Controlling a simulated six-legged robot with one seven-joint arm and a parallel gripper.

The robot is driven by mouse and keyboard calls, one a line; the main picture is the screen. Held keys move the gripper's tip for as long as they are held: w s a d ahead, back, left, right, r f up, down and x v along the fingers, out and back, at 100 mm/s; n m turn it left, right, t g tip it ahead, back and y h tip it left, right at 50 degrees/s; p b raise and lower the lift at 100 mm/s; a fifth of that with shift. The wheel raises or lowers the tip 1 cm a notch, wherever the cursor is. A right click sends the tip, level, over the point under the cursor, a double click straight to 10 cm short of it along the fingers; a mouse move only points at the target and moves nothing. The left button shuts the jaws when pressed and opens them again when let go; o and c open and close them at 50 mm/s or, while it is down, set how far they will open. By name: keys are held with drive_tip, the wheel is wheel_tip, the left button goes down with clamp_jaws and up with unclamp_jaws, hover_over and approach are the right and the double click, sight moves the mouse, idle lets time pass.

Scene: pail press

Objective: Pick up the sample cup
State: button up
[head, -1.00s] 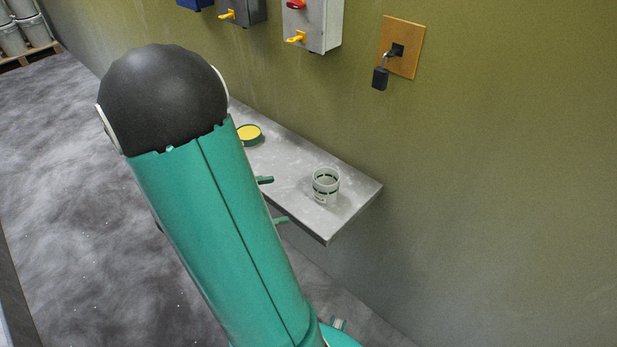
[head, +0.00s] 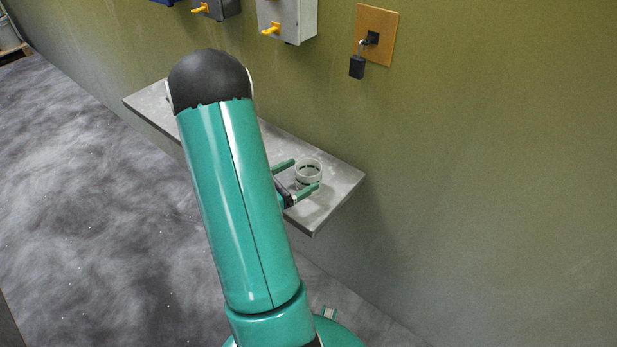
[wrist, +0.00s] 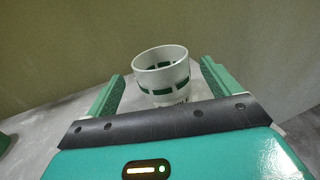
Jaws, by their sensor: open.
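The sample cup (head: 307,171) is a small whitish, translucent cup with a dark green band. It stands upright near the right end of the grey shelf (head: 335,185). My gripper (head: 302,174) is open, with its two green fingers reaching to either side of the cup. In the wrist view the cup (wrist: 162,76) stands between the open fingers (wrist: 160,82), with a visible gap beside each finger. The lower part of the cup is partly hidden by the dark gripper edge in the wrist view.
The olive wall (head: 480,150) rises right behind the shelf. A key with a black fob (head: 357,66) hangs from a wooden plate (head: 377,35) above. Grey boxes with yellow levers (head: 288,20) are on the wall. A green object (wrist: 5,142) shows at the wrist view's left edge.

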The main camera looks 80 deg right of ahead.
sight(313, 170)
drive_tip(key=shift+f+x, duration=0.1)
drive_tip(key=shift+x, duration=1.2)
drive_tip(key=shift+f+x, duration=0.15)
drive_tip(key=shift+x, duration=1.15)
drive_tip(key=shift+s, duration=0.1)
drive_tip(key=c, duration=1.1)
drive_tip(key=shift+o, duration=0.2)
drive_tip(key=shift+r, duration=0.15)
